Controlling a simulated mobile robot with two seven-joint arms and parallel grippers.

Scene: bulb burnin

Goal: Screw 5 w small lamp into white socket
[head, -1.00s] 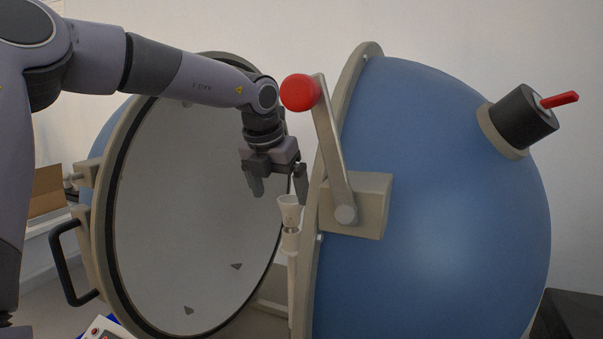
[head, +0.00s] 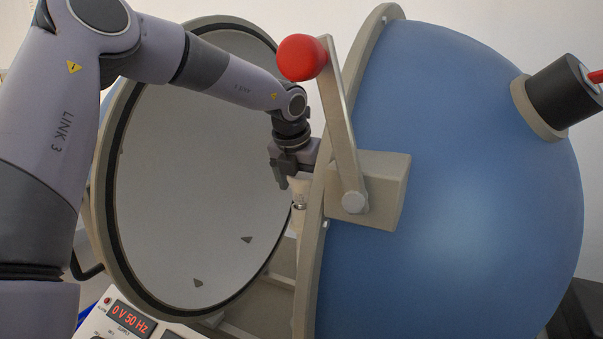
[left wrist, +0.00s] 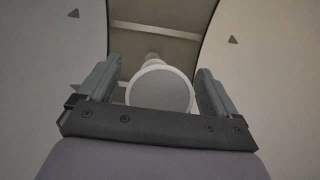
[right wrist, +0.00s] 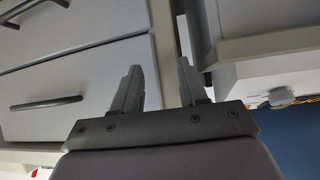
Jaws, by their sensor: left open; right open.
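A small white lamp (head: 298,187), wide at its top, stands upright over a white socket (head: 299,207) on a pale post between the sphere halves. Its thread is too small to judge. My left gripper (head: 289,184) comes down over the lamp and partly hides it. In the left wrist view, the lamp's round white face (left wrist: 160,88) lies between the open fingers of my left gripper (left wrist: 158,72), with a gap visible on each side. My right gripper (right wrist: 158,68) is open and empty in the right wrist view, away from the lamp.
The blue half-sphere (head: 450,180) with its rim and red-knobbed lever (head: 303,58) stands close right of my left gripper. The white-lined half (head: 190,180) is open on the left. A power meter (head: 132,318) reads 0 V 50 Hz. Drawers (right wrist: 80,90) show near my right gripper.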

